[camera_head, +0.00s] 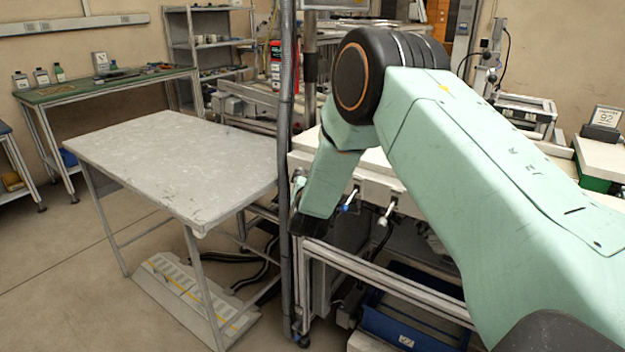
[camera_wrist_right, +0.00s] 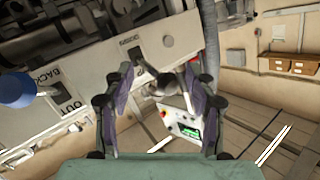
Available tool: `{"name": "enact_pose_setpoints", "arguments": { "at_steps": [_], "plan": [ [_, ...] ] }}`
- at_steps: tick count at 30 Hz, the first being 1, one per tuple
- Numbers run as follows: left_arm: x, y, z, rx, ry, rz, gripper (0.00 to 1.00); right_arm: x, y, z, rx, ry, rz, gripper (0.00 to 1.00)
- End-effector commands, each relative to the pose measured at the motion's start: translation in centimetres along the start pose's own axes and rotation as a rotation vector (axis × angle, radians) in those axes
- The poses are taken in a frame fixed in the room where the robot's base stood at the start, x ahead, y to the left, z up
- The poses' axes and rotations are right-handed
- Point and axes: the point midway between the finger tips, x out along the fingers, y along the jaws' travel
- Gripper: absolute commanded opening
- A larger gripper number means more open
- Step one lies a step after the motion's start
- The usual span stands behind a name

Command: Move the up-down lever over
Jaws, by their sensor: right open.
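In the right wrist view my right gripper (camera_wrist_right: 160,73) is open, with one finger at each side. A lever (camera_wrist_right: 162,84) with a dark stem and pale grey end shows between the fingers. It comes from a slot in a cream panel (camera_wrist_right: 105,50), beside a small printed label (camera_wrist_right: 130,42) too unclear to read surely. I see no finger closed on the lever; contact cannot be told. My left gripper is not in view.
A blue knob (camera_wrist_right: 17,90) stands left of the gripper, near BACK and OUT labels. Two levers, one blue-tipped (camera_head: 349,201) and one pale (camera_head: 387,214), show on the machine front. A vertical grey post (camera_head: 286,120) stands close left. A bare grey table (camera_head: 180,165) is beyond it.

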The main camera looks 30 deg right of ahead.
Motion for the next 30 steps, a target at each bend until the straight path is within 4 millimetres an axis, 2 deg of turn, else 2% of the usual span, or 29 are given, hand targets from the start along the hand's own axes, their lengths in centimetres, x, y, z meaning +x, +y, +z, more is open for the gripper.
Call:
{"name": "enact_pose_setpoints", "arguments": {
  "at_steps": [11, 14, 24, 30],
  "plan": [
    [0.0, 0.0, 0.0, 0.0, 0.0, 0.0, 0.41, -0.6, 0.0, 0.1, -0.002, -0.001, 0.0, 0.58],
    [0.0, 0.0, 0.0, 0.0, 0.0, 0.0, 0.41, -1.8, -0.1, 0.1, -0.003, -0.002, -0.001, 0.58],
    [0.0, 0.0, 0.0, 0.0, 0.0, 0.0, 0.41, -7.8, -0.1, 0.0, -0.004, -0.001, -0.002, 0.58],
    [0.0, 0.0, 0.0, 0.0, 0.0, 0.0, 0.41, -10.7, -0.1, 0.0, -0.003, -0.001, -0.002, 0.58]
  ]
}}
